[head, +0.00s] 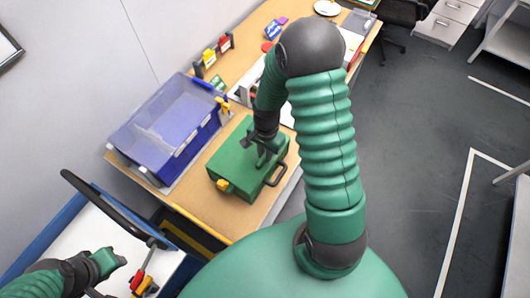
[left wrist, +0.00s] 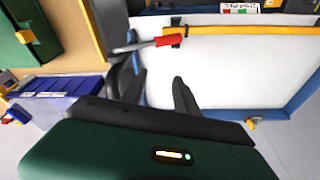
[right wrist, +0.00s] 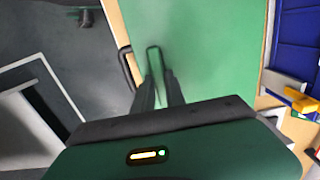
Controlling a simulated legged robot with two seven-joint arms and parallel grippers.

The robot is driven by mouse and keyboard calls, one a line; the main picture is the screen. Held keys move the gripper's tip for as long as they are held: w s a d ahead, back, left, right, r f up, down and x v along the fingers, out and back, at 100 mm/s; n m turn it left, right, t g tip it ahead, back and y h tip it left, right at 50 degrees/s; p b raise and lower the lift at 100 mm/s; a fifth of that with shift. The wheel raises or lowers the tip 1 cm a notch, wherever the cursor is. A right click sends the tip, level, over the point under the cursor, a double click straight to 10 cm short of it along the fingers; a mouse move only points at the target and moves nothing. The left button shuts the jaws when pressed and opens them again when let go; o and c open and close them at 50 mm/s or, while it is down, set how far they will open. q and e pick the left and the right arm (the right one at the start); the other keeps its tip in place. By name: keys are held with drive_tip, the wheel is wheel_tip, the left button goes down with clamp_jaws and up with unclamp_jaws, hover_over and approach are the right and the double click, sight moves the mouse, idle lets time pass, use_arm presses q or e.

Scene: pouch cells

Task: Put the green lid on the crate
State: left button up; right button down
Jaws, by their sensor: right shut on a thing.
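The green crate (head: 238,186) stands on the wooden table, with a black side handle and an orange latch. The green lid (head: 238,158) covers its top; I cannot tell whether it is fully seated. My right gripper (head: 263,150) is over the lid, shut on its upright loop handle. In the right wrist view the fingers (right wrist: 160,88) pinch the green handle (right wrist: 153,58) above the flat lid (right wrist: 210,50). My left gripper (head: 112,260) is far from the crate, low at the left. Its fingers (left wrist: 155,82) are apart and empty. The crate (left wrist: 28,35) shows at the left wrist view's upper left.
A blue bin (head: 180,152) stands on the table (head: 190,205) left of the crate. A white-topped cart (head: 85,240) with a black handlebar and a red-handled tool (head: 137,280) is near my left gripper.

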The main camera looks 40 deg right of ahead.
drive_tip(key=shift+f, duration=0.5)
drive_tip(key=c, duration=1.3)
unclamp_jaws()
drive_tip(key=shift+r, duration=0.1)
wheel_tip(320, 180, up, 17)
drive_tip(key=b, duration=0.1)
drive_tip(key=shift+d+f, duration=0.2)
drive_tip(key=shift+d, duration=0.15)
drive_tip(key=shift+w, duration=0.1)
drive_tip(key=s+a+f+n+t, duration=0.1)
drive_tip(key=s+a+f+n, duration=0.1)
drive_tip(key=a+n, duration=0.5)
drive_tip(key=s+a+f+n+t+b, duration=0.1)
drive_tip(key=a+f+n, duration=0.2)
drive_tip(key=a+n, duration=0.3)
drive_tip(key=shift+s+a+f+n+t, duration=0.3)
drive_tip(key=shift+s+a+f+n, duration=0.05)
drive_tip(key=shift+n, duration=0.65)
